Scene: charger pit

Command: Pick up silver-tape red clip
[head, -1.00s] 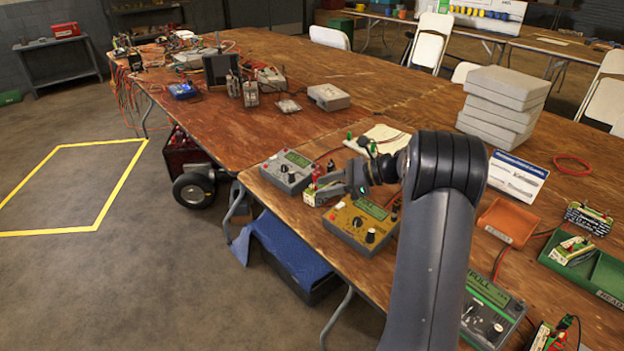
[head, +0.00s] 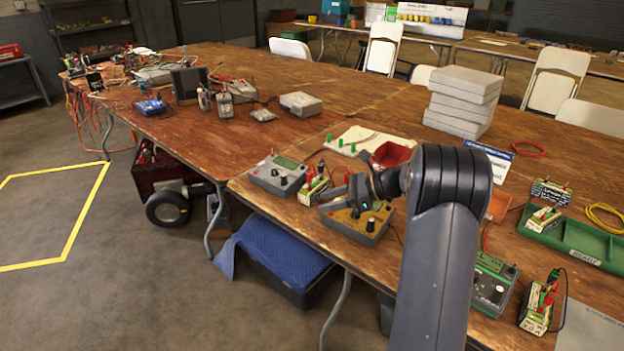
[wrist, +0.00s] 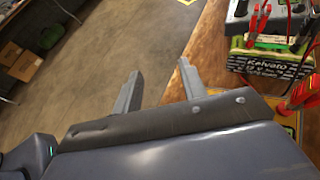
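My gripper (wrist: 158,84) is open, its two fingers apart with nothing between them, over the table edge and floor. In the head view, my gripper (head: 342,198) is beside a battery pack (head: 313,188) with red clips, above a yellow meter (head: 360,222). In the wrist view, a red clip (wrist: 256,22) stands on the pack labelled "Kelvoro" (wrist: 268,66), right of the fingers and apart from them. A larger red clip (wrist: 302,92) shows at the right edge. I cannot make out silver tape on any clip.
A grey meter (head: 280,174) stands left of the pack. A red bin (head: 390,154) and white board (head: 352,142) lie behind. A green tray (head: 572,240) and green meter (head: 490,283) are at right. Black and red leads run near the Kelvoro pack.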

